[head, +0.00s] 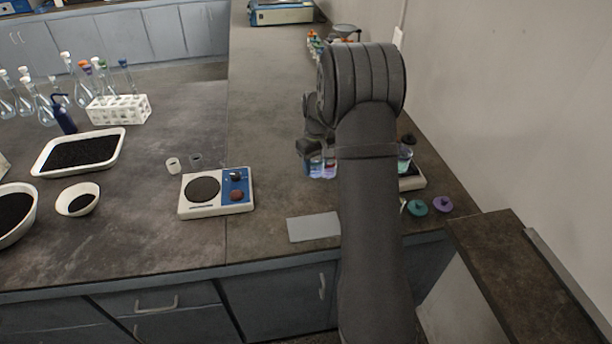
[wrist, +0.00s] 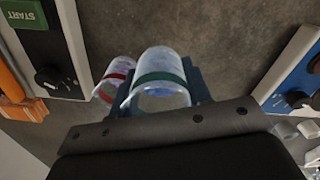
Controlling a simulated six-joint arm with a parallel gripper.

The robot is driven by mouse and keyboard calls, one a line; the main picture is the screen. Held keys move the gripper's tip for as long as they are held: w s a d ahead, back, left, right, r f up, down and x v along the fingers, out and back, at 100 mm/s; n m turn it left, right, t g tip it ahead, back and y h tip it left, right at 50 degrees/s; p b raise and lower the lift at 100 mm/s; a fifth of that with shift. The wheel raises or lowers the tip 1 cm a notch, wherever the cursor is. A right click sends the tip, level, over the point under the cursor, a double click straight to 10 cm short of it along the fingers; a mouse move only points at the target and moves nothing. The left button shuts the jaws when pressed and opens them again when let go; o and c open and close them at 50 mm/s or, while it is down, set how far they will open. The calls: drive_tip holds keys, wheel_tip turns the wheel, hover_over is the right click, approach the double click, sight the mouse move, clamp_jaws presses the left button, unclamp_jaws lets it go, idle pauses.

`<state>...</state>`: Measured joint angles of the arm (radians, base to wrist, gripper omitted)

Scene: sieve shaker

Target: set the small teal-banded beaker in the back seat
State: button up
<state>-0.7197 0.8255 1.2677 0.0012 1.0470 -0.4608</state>
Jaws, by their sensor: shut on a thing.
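The small teal-banded beaker (wrist: 160,70) is clear glass and sits between the dark fingers of my gripper (wrist: 158,92), which is shut on it. In the head view the beaker (head: 315,168) shows partly below my gripper (head: 312,155), left of my arm. A red-banded beaker (wrist: 115,78) stands close beside it, to the left in the wrist view; I cannot tell if they touch. The back seat cannot be made out; my arm hides much of that part of the bench.
A hot plate (head: 215,193) with a blue panel stands to the left. A device with a START button (wrist: 25,14) is at the wrist view's left. A capped jar (head: 405,157), a teal lid (head: 417,207) and a purple lid (head: 442,204) are right of my arm. A grey mat (head: 314,227) lies in front.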

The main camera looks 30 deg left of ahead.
sight(306, 184)
drive_tip(key=a, duration=0.1)
drive_tip(key=a+f, duration=0.1)
drive_tip(key=a, duration=0.1)
drive_tip(key=shift+s+f, duration=0.25)
drive_tip(key=shift+f, duration=2.15)
drive_tip(key=shift+f, duration=0.15)
drive_tip(key=o, duration=1)
wheel_tip(306, 184, up, 11)
drive_tip(key=shift+r, duration=0.7)
drive_tip(key=shift+c, duration=1)
